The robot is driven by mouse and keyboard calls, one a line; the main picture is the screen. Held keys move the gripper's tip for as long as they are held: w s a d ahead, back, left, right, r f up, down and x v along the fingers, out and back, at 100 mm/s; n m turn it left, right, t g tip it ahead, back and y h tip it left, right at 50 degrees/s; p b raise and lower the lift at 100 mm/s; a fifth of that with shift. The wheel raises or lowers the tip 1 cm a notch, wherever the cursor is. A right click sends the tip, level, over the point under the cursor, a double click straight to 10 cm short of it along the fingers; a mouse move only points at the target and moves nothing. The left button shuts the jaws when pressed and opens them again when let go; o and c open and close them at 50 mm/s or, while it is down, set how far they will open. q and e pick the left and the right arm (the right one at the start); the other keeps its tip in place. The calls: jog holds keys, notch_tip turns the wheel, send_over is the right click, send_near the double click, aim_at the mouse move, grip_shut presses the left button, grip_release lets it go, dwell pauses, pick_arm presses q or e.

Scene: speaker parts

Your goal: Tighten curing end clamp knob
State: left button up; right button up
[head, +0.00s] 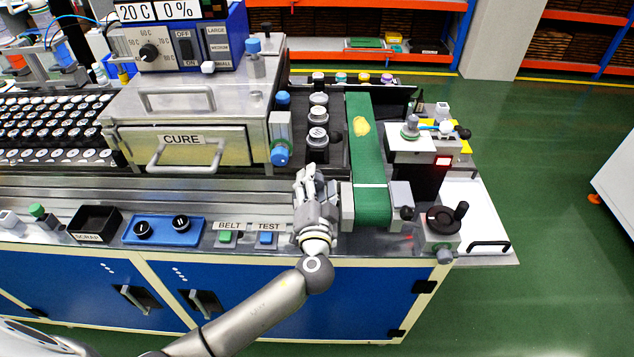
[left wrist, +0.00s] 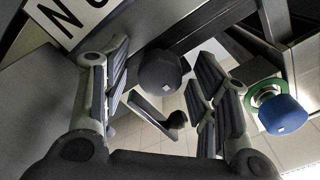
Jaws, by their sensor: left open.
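The steel curing box (head: 192,138) labelled CURE has blue knobs at its right end: a lower one (head: 280,155) and an upper one (head: 283,98). I cannot tell which is the clamp knob. My left gripper (head: 310,172) is open and empty, just right of and below the lower blue knob, in front of a column of round white-topped parts (head: 318,117). In the left wrist view, a dark round knob (left wrist: 160,72) shows between the open fingers, apart from them. A blue knob with a green ring (left wrist: 280,114) shows right of the fingers. My right gripper is out of view.
A green belt (head: 370,160) with a yellow piece (head: 361,126) runs right of my left gripper. A hand crank (head: 447,217) stands further right. The front ledge holds a black scrap tray (head: 94,222), a blue panel (head: 163,230) and BELT and TEST buttons (head: 247,236).

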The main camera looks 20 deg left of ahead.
pick_arm(q)
jog(key=c, duration=1)
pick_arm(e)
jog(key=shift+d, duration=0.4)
pick_arm(q)
jog(key=shift+m, duration=0.3)
